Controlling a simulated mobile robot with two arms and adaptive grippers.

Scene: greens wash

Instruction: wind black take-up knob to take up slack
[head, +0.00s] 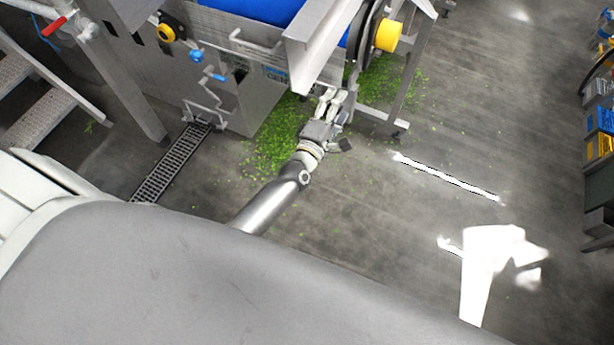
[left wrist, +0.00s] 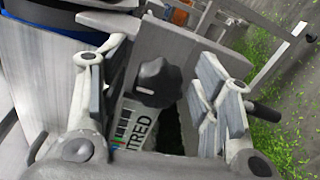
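The black take-up knob (left wrist: 158,83) is a dark, lobed knob on a grey metal bar, seen in the left wrist view. In the head view I cannot make it out. My left gripper (head: 331,102) reaches up to the machine's frame in the head view, by the end of a grey metal channel (head: 312,50). In the left wrist view the left gripper (left wrist: 160,58) is open, with one finger on each side of the knob and a gap to both. I cannot tell how far the fingertips are from it in depth. My right gripper is not in view.
A blue belt (head: 255,10) lies on the machine, with a yellow cylinder (head: 388,35) at its right. Frame legs stand close around the gripper. Green scraps (head: 275,145) litter the floor. A drain grate (head: 172,163) lies left. Floor to the right is clear up to a shelf (head: 600,120).

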